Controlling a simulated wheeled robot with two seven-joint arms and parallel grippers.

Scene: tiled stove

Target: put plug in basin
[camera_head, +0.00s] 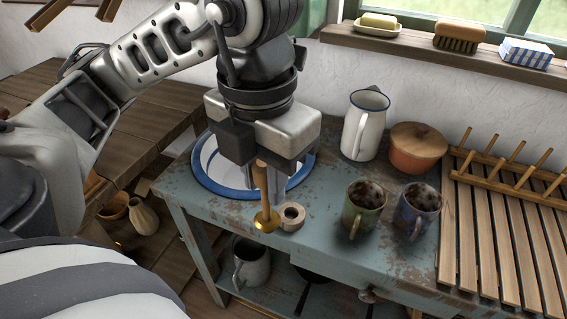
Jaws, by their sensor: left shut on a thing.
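My left gripper (265,165) points down over the front right part of the basin. It is shut on the upper end of a thin wooden stick with a round brass-coloured foot, which I take to be the plug (266,218). The plug hangs upright just in front of the basin's rim, over the blue table; I cannot tell whether its foot touches the table. The basin (207,180) is white with a blue rim and sits in the worn blue table (330,245). My gripper and arm hide much of its inside. My right gripper is not in view.
A pale wooden ring (292,215) lies right beside the plug. A green mug (362,210), a blue mug (416,210), a white jug (364,128) and a lidded clay pot (416,150) stand to the right. A slatted wooden rack (500,235) is farther right.

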